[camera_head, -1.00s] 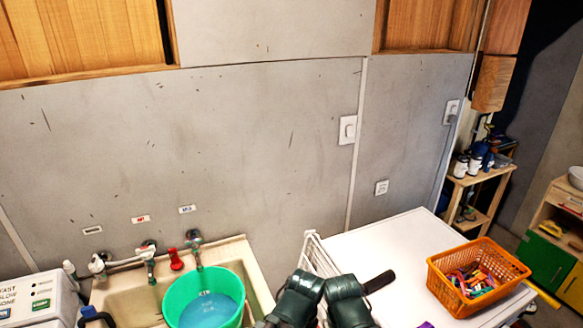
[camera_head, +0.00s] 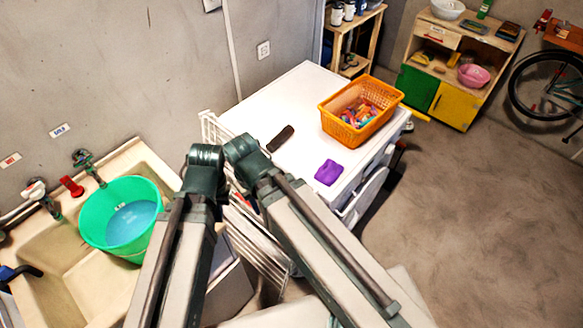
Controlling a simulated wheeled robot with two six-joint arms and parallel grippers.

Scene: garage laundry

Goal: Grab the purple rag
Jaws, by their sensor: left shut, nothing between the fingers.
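The purple rag (camera_head: 328,172) lies in a small folded heap on the white top (camera_head: 306,88), near its front right edge. It is apart from the orange basket (camera_head: 332,123) behind it. My left gripper (camera_head: 206,160) is shut and empty at the dark green end of the left arm, left of the rag and well apart from it. My right arm also ends in dark green parts, beside the left one; its fingers cannot be made out.
A dark-handled object (camera_head: 280,138) lies on the white top. A white rack (camera_head: 268,262) stands along its left side. A green basin (camera_head: 88,219) of blue water sits in the sink (camera_head: 40,238) at left. Open floor (camera_head: 450,230) lies at right.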

